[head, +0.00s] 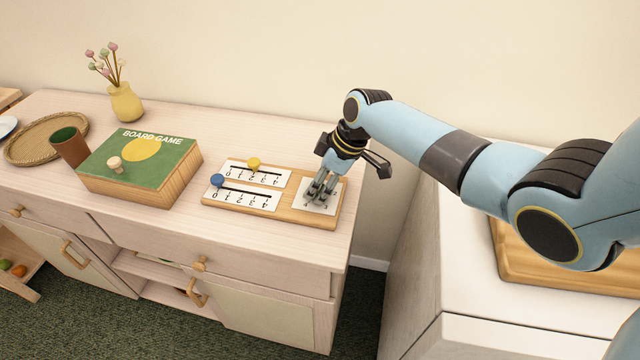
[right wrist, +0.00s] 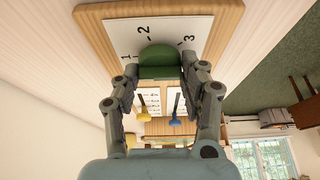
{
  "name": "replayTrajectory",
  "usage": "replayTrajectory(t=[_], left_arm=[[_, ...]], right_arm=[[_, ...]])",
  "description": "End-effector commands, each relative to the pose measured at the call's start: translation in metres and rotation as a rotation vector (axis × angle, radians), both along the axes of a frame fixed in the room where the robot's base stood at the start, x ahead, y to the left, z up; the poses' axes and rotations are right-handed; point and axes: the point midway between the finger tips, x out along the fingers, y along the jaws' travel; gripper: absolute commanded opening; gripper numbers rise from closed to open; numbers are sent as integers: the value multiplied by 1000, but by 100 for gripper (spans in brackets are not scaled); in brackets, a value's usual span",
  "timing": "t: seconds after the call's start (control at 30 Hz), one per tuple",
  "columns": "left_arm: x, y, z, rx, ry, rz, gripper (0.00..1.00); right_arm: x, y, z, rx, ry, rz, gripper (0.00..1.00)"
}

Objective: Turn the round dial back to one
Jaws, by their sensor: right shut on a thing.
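The round dial (right wrist: 160,55) is green and shows in the right wrist view on a white card (right wrist: 120,38) marked 1, 2 and 3. My right gripper (right wrist: 161,72) is shut on the dial, with one finger at each side. In the head view my right gripper (head: 321,193) points down over the card (head: 333,196) at the right end of the wooden board (head: 290,213) and hides the dial. I cannot tell which number the dial points to. My left gripper is out of view.
The board also carries two sliders, with a yellow knob (head: 253,163) and a blue knob (head: 217,180). A board game box (head: 142,165), brown cup (head: 70,148), yellow vase (head: 126,103) and woven tray (head: 28,152) stand to the left. The cabinet's right edge is close by.

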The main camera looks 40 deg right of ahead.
Motion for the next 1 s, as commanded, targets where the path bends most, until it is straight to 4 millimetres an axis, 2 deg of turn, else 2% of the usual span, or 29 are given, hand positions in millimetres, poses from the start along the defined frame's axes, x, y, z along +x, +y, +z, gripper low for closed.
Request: replayTrajectory(t=[0.47, 0.5, 0.63, 1.0], left_arm=[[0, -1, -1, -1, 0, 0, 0], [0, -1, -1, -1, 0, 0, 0], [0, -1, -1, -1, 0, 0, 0], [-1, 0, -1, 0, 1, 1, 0]], right_arm=[[0, 0, 0, -1, 1, 13, 11], [0, 0, 0, -1, 1, 13, 48], [0, 0, 0, 0, 1, 12, 66], [-1, -2, 5, -2, -1, 10, 67]])
